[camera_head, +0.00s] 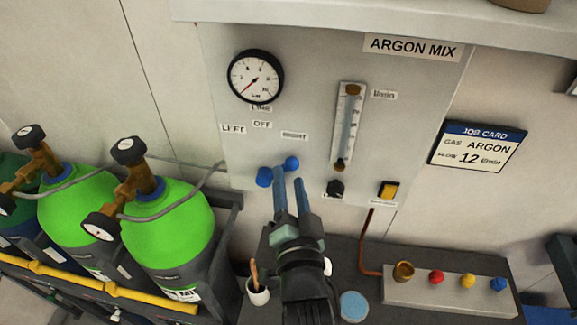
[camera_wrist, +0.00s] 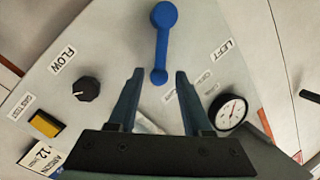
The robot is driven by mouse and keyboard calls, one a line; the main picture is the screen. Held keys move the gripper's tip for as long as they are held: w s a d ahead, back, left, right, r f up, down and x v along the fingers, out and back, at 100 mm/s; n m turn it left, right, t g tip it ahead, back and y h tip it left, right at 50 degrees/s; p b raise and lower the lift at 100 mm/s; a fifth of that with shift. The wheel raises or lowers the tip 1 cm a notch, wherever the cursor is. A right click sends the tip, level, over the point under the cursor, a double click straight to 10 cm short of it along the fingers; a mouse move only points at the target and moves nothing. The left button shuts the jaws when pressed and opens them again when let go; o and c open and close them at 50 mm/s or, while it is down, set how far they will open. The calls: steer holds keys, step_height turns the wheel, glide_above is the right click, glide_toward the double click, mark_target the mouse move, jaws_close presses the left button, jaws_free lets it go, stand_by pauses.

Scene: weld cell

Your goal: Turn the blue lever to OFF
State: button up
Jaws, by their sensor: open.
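The blue lever (camera_head: 264,177) is on the grey panel, below the labels LEFT (camera_head: 233,128), OFF (camera_head: 262,125) and RIGHT (camera_head: 294,135). In the head view it slants up to the right, its right knob on the side of the RIGHT label. The lever also shows whole in the wrist view (camera_wrist: 163,40), with a round knob at each end. My gripper (camera_head: 289,174) is open at the lever. In the wrist view the lever's lower knob lies between the fingertips (camera_wrist: 160,76), with gaps on both sides; I cannot tell its depth. My fingers hide part of the lever in the head view.
A pressure gauge (camera_head: 256,76), a flow tube (camera_head: 346,125), a black knob (camera_head: 335,188) and a yellow switch (camera_head: 388,190) are on the panel. Green gas cylinders (camera_head: 170,230) stand at left. A bench below holds a cup (camera_head: 258,293) and a strip with coloured knobs (camera_head: 425,292).

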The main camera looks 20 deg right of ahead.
steer(key=shift+x, duration=1.2)
jaws_close()
stand_by(0.6)
